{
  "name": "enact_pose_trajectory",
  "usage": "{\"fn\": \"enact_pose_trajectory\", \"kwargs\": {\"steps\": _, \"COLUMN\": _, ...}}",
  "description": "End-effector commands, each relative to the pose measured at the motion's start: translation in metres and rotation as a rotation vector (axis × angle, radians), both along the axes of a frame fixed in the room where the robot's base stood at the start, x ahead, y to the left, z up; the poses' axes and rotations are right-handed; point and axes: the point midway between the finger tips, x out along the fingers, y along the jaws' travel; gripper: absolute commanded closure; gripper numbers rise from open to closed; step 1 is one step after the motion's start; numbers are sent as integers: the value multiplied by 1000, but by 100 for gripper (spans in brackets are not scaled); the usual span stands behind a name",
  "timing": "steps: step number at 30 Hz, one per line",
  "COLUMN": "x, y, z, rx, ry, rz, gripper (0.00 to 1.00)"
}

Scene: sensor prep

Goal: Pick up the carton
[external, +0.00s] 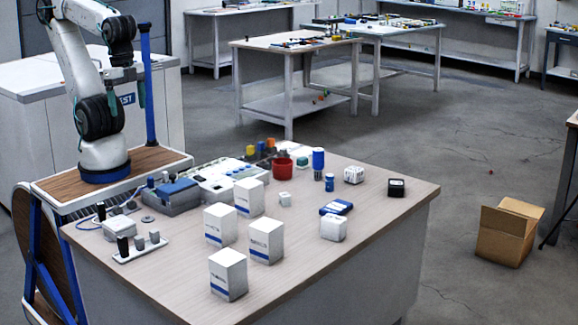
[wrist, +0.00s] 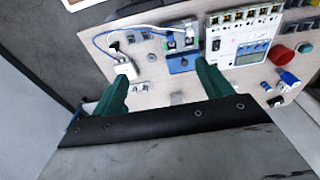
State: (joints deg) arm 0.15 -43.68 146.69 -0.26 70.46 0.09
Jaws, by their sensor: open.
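Several white cartons with a blue stripe stand upright on the wooden table (external: 345,240): a front one (external: 228,275), a right one (external: 266,240), a left one (external: 220,225) and a back one (external: 249,197). An open brown cardboard carton (external: 507,231) sits on the floor to the right of the table. I cannot tell which carton the task names. My gripper (wrist: 163,74) has its green fingers apart, with nothing between them. It is raised at the left in the external view, well away from all the cartons. The wrist view shows none of them.
Small white cubes and blue items lie right of the cartons. The table's front right is clear.

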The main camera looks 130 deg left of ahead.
Motion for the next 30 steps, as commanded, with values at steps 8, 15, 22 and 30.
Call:
{"fn": "enact_pose_trajectory", "kwargs": {"steps": 8, "x": 4, "y": 1, "z": -10, "rx": 1, "ry": 53, "rz": 4, "gripper": 22}}
{"fn": "enact_pose_trajectory", "kwargs": {"steps": 15, "x": 59, "y": 3, "z": -20, "rx": 0, "ry": 196, "rz": 13, "gripper": 22}}
{"fn": "enact_pose_trajectory", "kwargs": {"steps": 22, "x": 147, "y": 7, "z": -33, "rx": 0, "ry": 269, "rz": 27, "gripper": 22}}
{"fn": "enact_pose_trajectory", "kwargs": {"steps": 30, "x": 264, "y": 13, "z": -78, "rx": 0, "ry": 307, "rz": 47, "gripper": 22}}
